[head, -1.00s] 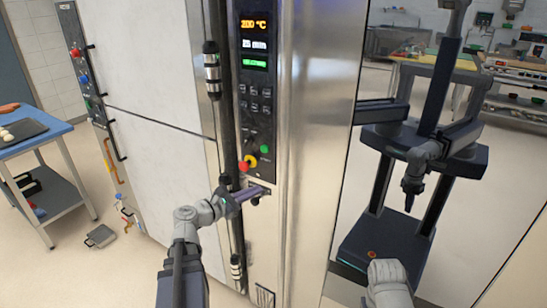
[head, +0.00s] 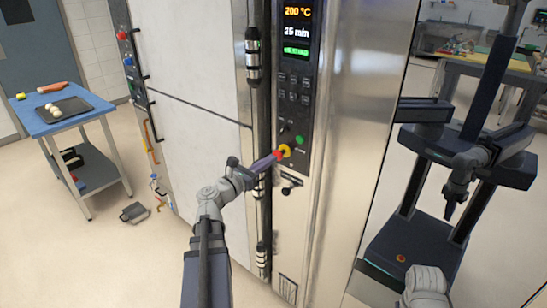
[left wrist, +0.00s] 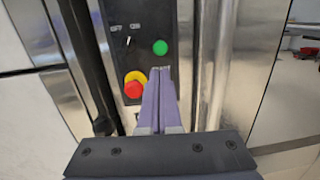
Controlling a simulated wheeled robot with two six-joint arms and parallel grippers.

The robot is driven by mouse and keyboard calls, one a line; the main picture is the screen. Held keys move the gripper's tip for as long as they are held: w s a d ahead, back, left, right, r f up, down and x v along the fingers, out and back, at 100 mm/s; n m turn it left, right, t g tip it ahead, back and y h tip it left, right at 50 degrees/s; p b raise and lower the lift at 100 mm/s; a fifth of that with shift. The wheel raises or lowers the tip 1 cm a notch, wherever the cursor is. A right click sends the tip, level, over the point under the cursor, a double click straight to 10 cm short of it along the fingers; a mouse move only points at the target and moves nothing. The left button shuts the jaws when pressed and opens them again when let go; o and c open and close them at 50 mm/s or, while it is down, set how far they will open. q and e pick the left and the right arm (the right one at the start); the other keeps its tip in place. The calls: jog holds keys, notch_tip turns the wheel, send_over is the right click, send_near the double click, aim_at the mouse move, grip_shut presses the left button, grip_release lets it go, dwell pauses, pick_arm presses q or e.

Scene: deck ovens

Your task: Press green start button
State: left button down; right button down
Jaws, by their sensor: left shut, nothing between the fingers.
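The green start button (head: 299,140) is on the dark control panel, above and right of the red stop button with its yellow ring (head: 285,150). In the left wrist view the green button (left wrist: 160,47) is in plain sight, just above the fingertips. My left gripper (head: 277,155) is shut and empty, its purple fingers pointing at the panel. In the head view its tips cover much of the red button; in the wrist view the fingertips (left wrist: 161,70) are right of the red button (left wrist: 133,88) and below the green one. I see no clear contact with either.
The panel's display (head: 297,28) and small keys (head: 293,88) are above the buttons. A vertical door handle (head: 262,110) stands close left. A blue table (head: 60,120) is far left. The shiny oven side mirrors my body.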

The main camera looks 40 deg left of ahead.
aim_at(299, 140)
pick_arm(q)
jog(key=w, duration=0.3)
jog(key=w+d, duration=0.1)
jog(key=w, duration=0.3)
jog(key=w+r, duration=0.1)
jog(key=w, duration=0.3)
jog(key=shift+w+d+p, duration=0.25)
jog(key=shift+d+p, duration=0.1)
jog(key=shift+p, duration=0.05)
jog(key=shift+w, duration=0.1)
